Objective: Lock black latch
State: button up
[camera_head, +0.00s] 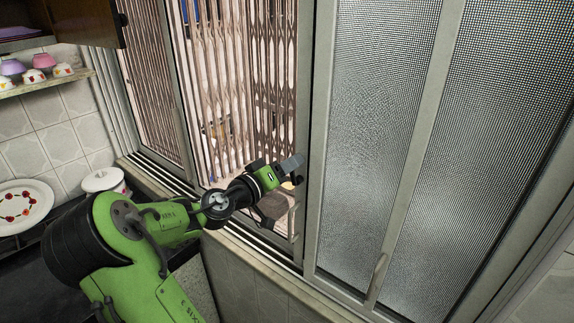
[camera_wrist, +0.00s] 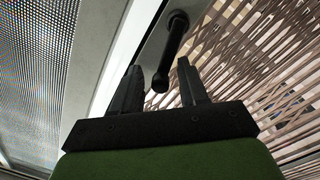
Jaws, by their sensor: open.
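The black latch (camera_wrist: 173,45) shows in the wrist view as a short dark lever on the pale window frame. It is tilted, with its knob end lower and slightly left. My gripper (camera_wrist: 159,65) is open, with one finger on each side of the latch's knob end in this view. A gap shows on both sides, and I cannot tell how far the fingers are from the latch in depth. In the head view my gripper (camera_head: 292,166) is at the window frame's upright edge. The latch cannot be made out there.
Frosted window panels (camera_head: 380,130) fill the right side. A folding metal grille (camera_head: 215,80) stands behind the opening on the left. A pale handle (camera_head: 294,222) sits on the frame below my gripper. A white lidded pot (camera_head: 104,180) and a plate (camera_head: 22,207) are at the left.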

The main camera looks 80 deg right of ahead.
jog(key=shift+w, duration=0.1)
grip_shut()
jog(key=shift+f, duration=0.1)
jog(key=b, duration=0.1)
jog(key=m+b, duration=0.1)
jog(key=shift+s+f+m+b, duration=0.15)
jog(key=shift+s+m+b, duration=0.15)
jog(key=shift+b, duration=0.05)
jog(key=shift+s+a+r+m+b, duration=0.25)
jog(key=shift+s+m+b, duration=0.2)
jog(key=shift+m+b, duration=0.4)
jog(key=shift+c, duration=1.4)
grip_release()
jog(key=shift+o, duration=1.4)
jog(key=shift+s+a, duration=0.1)
jog(key=shift+s, duration=0.05)
